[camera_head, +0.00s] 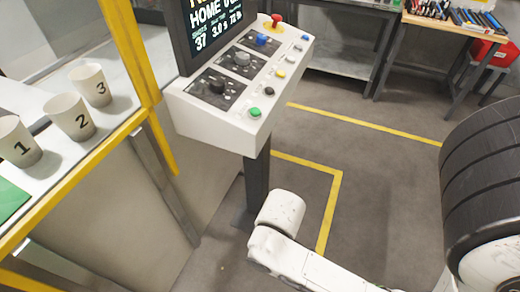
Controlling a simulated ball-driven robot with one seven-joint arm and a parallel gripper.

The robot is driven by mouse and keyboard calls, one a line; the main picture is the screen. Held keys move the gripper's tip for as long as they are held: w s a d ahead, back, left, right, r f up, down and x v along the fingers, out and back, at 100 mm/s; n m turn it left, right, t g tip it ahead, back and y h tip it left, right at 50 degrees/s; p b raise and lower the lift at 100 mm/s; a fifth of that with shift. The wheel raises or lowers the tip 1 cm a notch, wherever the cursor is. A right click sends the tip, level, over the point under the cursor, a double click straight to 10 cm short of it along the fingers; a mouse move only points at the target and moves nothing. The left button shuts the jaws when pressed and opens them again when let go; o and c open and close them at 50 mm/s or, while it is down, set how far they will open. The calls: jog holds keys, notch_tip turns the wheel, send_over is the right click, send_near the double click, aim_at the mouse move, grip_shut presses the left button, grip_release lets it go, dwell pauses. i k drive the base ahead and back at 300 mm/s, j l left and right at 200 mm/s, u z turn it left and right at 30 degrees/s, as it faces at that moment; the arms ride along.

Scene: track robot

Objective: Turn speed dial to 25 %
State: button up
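The control console (205,115) stands left of centre, with a white sloped panel on a dark post. Three dials sit on dark plates with markings: a black dial (217,86) nearest, a grey dial (242,59) in the middle, and a blue dial (262,39) farthest. Their labels are too small to read, so I cannot tell which one is the speed dial or where it points. My white arm shows below and right of the console, apart from the panel. My gripper is not visible.
A screen (213,25) rises behind the dials. Several coloured buttons, including a green one (255,112), line the panel's right side, with a red control (276,20) at the far end. Numbered cups (70,117) stand at left behind a yellow frame (135,45). Floor right of the console is clear.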

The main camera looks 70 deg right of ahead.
aim_at(261, 40)
jog(key=z, duration=1.3)
jog(key=i+l, duration=0.1)
jog(key=l, duration=0.15)
